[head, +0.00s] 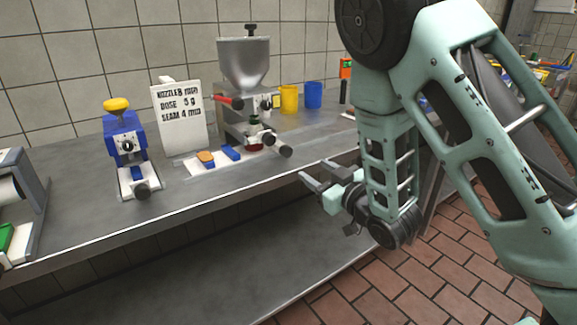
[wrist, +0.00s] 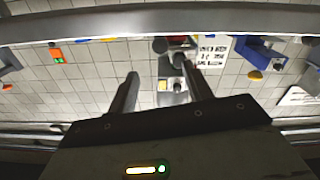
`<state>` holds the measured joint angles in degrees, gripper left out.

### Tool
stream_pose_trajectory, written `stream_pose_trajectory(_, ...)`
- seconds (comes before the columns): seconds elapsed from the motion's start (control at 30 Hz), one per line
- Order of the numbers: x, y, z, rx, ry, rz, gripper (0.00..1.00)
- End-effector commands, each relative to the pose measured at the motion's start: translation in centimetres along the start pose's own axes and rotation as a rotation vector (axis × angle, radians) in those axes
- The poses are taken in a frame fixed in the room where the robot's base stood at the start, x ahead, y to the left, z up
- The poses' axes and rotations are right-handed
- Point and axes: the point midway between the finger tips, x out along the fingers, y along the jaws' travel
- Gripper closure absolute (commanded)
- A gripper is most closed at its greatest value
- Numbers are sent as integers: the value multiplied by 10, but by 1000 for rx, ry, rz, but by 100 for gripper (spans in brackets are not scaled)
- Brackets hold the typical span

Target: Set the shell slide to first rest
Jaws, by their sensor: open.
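The filling machine with its grey metal hopper (head: 243,62) stands on the steel counter near the wall. A low white slide (head: 200,168), which seems to be the shell slide, lies at its left foot, carrying a tan shell (head: 206,157) beside a blue block (head: 229,153). My gripper (head: 315,174) is open and empty in front of the counter's edge, right of the machine and apart from it. In the wrist view its two fingers (wrist: 163,88) are spread, and the view is upside down. The slide's rest marks are too small to tell.
A blue press with a yellow knob (head: 117,104) stands left of a card (head: 179,117) reading nozzle, dose and seam. Yellow (head: 289,99) and blue (head: 313,95) cups stand at the back right. The counter's front edge (head: 200,201) lies between my gripper and the machine; bare counter lies before it.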

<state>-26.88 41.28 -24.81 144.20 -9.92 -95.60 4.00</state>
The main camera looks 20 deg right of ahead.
Motion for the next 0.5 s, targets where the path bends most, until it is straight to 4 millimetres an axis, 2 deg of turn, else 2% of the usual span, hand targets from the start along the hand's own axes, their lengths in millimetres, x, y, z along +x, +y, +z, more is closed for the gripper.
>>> stream_pose_trajectory(0.03, 3, -2, 5, 1, 5, 0, 50)
stream_pose_trajectory(0.17, 7, -2, 4, 2, 5, 0, 50)
stream_pose_trajectory(0.23, 24, 0, -2, -1, 2, -2, 50)
stream_pose_trajectory(0.5, 80, 0, -1, 0, 1, -1, 50)
